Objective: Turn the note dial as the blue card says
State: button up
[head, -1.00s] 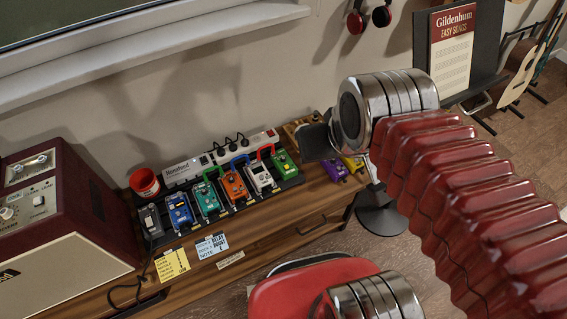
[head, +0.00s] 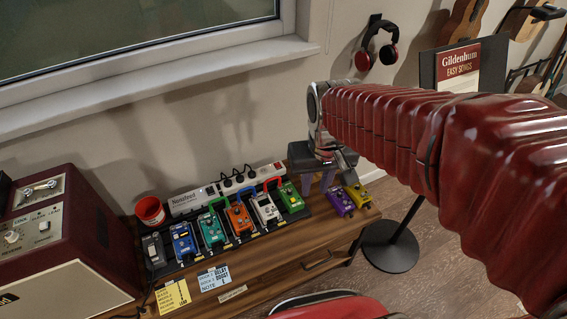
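On the blue card I can make out "DELAY", "BOOST" and "NOTE"; the rest is too small to read surely. I cannot pick out which knob is the note dial. A purple pedal (head: 340,203) and a yellow pedal (head: 359,195) stand at the cabinet's right end. My gripper (head: 317,182) is above the cabinet, left of the purple pedal in the picture. Its two fingers point down, apart, with nothing visible between them.
A pedalboard row holds a grey, blue (head: 183,240), teal (head: 212,230), orange, white and green pedal (head: 290,197). Behind it are a power strip (head: 215,192) and red cup (head: 150,210). A maroon amplifier (head: 75,250) stands left. A music stand (head: 455,70) and red stool (head: 335,306) are near.

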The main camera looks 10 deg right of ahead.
jog(key=w+f+m+g, duration=0.1)
jog(key=w+f+g, duration=0.1)
jog(key=w+f, duration=0.55)
jog(key=m, duration=0.5)
send_over(290, 190)
notch_tip(290, 190, down, 13)
jog(key=shift+s, duration=0.1)
notch_tip(290, 190, down, 14)
jog(key=shift+r, duration=0.1)
jog(key=shift+c, duration=0.7)
